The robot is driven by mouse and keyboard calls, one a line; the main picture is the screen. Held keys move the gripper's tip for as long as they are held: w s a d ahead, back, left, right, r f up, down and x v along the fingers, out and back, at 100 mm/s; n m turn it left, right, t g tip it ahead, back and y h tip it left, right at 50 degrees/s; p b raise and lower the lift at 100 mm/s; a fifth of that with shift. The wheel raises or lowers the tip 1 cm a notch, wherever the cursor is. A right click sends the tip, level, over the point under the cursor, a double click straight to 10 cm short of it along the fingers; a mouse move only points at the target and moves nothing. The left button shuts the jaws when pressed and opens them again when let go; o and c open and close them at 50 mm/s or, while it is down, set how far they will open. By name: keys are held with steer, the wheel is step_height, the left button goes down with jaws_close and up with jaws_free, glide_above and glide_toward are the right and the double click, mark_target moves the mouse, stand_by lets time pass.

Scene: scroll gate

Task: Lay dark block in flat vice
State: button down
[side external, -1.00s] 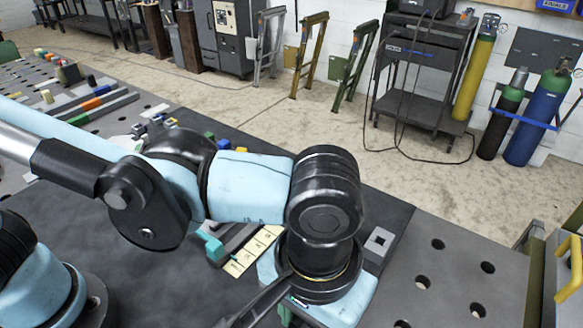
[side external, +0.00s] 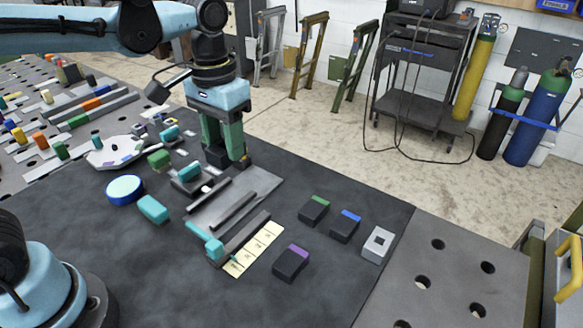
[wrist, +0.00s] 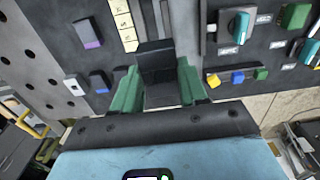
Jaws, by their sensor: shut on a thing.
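My gripper (side external: 224,154) has green fingers and points down near the far edge of the dark mat. In the wrist view my gripper (wrist: 156,92) is shut on a dark block (wrist: 155,62), which sits between the green fingers. In the side view the block (side external: 215,156) shows only partly at the fingertips. What looks like the flat vice (side external: 262,184) is a grey plate with dark parallel bars and a teal handle (side external: 213,248) at its near end. The held block is above and behind the plate's far left part, apart from the bars as far as I can see.
Dark blocks with green (side external: 313,210), blue (side external: 345,226) and purple (side external: 291,262) tops lie to the right, near a grey holed block (side external: 377,244). A cream label strip (side external: 253,250) lies beside the vice. Teal-handled fixtures (side external: 187,174) stand left. The mat's front is clear.

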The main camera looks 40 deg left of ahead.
steer(key=a, duration=0.6)
steer(key=s+d+f, duration=0.4)
steer(key=d, duration=0.6)
steer(key=w+a+f, duration=0.1)
steer(key=a+f, duration=0.1)
steer(key=a, duration=0.1)
steer(key=w+a+f, duration=0.2)
steer(key=a, duration=0.1)
steer(key=w+a+f, duration=0.2)
steer(key=a, duration=0.1)
steer(key=shift+w+a, duration=0.2)
steer(key=shift+a, duration=0.05)
steer(key=shift+f, duration=2.05)
steer(key=shift+f, duration=0.6)
steer(key=c, duration=0.6)
jaws_free()
